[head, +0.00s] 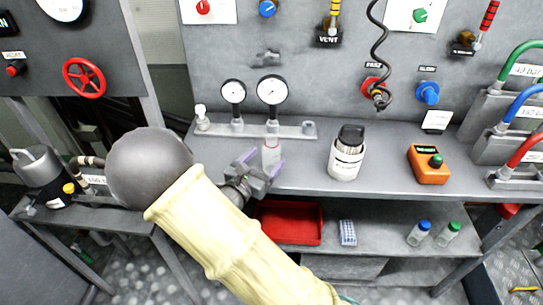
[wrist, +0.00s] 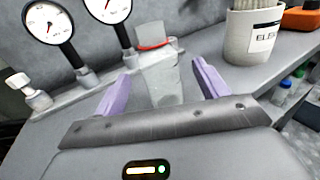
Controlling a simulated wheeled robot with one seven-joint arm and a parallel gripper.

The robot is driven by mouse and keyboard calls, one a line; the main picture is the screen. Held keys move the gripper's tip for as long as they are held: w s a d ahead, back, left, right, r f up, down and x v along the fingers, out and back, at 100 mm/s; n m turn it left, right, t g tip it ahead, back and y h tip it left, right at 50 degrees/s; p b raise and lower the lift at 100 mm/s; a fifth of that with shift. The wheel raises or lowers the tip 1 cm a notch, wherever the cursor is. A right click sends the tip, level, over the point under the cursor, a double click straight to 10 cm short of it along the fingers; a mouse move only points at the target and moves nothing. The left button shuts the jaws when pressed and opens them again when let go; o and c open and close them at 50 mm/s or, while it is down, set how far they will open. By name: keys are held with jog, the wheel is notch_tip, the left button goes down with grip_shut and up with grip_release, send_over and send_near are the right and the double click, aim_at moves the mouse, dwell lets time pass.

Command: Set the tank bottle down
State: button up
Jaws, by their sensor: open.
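A clear, pale bottle (head: 271,155) with a greyish cap and a red ring stands upright on the grey bench (head: 300,180), just in front of the gauge rail. I take it to be the tank bottle; it also shows in the wrist view (wrist: 162,80). My gripper (head: 262,166) is open, with its purple fingers on either side of the bottle. In the wrist view, gaps show between the bottle and both fingers (wrist: 160,85). The bottle's base is partly hidden by my gripper, so its contact with the bench is not fully visible.
Two gauges (head: 272,90) on a rail (head: 290,130) stand behind the bottle. A labelled white container (head: 346,158) and an orange box (head: 428,165) stand to the right. Below are a red tray (head: 290,238) and two capped bottles (head: 447,233). Bare bench lies between container and box.

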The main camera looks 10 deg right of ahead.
aim_at(267, 158)
jog(key=x, duration=0.4)
jog(key=shift+w+d+f, duration=0.1)
jog(key=shift+w, duration=0.1)
jog(key=c, duration=1.2)
jog(key=shift+o, duration=0.2)
notch_tip(267, 158, up, 10)
jog(key=shift+r+p, duration=0.1)
jog(key=shift+p, duration=0.55)
